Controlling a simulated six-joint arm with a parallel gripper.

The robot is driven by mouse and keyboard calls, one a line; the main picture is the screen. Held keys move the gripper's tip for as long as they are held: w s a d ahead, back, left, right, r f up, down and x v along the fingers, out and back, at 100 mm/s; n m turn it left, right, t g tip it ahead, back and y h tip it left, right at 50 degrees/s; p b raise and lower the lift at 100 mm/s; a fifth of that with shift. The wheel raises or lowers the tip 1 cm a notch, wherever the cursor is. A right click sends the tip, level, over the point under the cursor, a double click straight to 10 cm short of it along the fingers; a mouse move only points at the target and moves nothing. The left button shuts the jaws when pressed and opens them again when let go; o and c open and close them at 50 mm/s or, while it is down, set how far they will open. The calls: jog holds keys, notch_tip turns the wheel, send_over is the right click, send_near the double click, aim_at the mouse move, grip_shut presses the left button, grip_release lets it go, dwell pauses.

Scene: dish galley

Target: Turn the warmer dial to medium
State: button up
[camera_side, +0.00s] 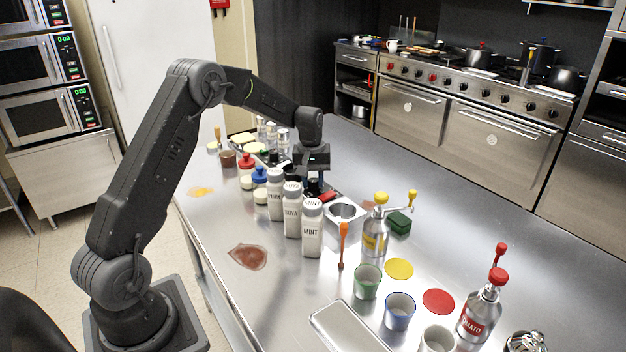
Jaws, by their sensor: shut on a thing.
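My gripper (314,183) points down behind the row of white shaker bottles, near the middle of the counter. It is shut on a small dark part, which looks like the warmer dial; the fingers and the bottles hide most of it. The dial's pointer and its setting marks cannot be made out. A dark unit with a red part (327,197) lies just below the fingers. A steel well (345,211) stands to the right of it.
White shakers, one marked MINT (312,230), stand close in front of my gripper. Red and blue capped jars (260,181) are to the left.

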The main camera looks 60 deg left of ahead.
aim_at(311, 180)
jog(key=shift+m, duration=0.5)
jog(key=o, duration=0.9)
jog(key=shift+r, duration=0.1)
jog(key=r, duration=1.3)
jog(key=shift+s+a+r, duration=0.25)
jog(key=shift+r, duration=0.05)
